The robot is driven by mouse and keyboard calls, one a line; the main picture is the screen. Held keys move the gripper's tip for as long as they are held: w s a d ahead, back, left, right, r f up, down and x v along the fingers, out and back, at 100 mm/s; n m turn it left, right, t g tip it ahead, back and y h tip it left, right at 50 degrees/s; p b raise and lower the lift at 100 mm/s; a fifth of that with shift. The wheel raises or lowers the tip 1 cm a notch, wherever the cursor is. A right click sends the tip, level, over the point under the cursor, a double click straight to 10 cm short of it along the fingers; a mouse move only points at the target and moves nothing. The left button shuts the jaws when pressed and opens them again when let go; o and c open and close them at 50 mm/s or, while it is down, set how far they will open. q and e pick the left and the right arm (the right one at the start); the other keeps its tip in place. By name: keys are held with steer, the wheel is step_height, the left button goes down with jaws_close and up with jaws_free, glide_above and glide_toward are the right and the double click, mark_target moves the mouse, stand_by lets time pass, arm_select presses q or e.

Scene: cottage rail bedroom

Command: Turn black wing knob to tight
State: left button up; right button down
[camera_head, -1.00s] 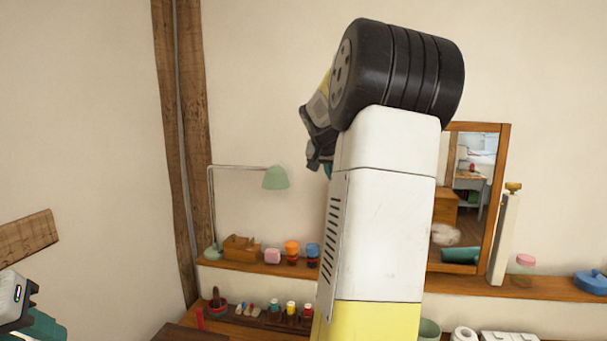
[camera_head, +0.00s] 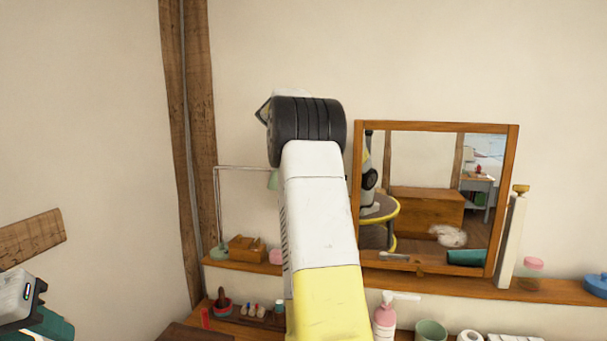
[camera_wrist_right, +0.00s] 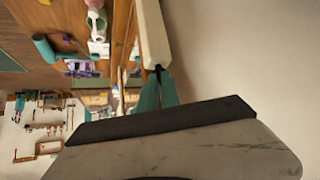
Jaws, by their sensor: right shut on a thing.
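In the right wrist view, the teal fingers of my right gripper (camera_wrist_right: 157,92) are closed together on a small black piece, the wing knob (camera_wrist_right: 158,71). It sits at the end of a white post (camera_wrist_right: 152,35). The knob is mostly covered by the fingers, so its angle cannot be read. In the head view my right arm hides this gripper, the knob and the post beside the mirror's left edge. The wood-framed mirror (camera_head: 510,190) stands on the shelf. My left gripper (camera_head: 42,318) is partly in view at the lower left, away from the mirror; its jaws are unclear.
A white post (camera_head: 512,243) stands at the mirror's right side. A pink pump bottle (camera_head: 384,321) stands below. The wall above is clear.

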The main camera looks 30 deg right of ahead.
steer(key=shift+w+f+m+g+y, duration=0.1)
steer(key=shift+w+m+g+y, duration=0.1)
steer(key=shift+m+g, duration=0.45)
steer(key=shift+w+f+m+g+y, duration=0.1)
steer(key=shift+w+m+g, duration=0.1)
steer(key=shift+m+g, duration=0.45)
steer(key=shift+m, duration=0.4)
steer(key=c, duration=1.6)
jaws_free()
steer(key=shift+d+r, duration=0.1)
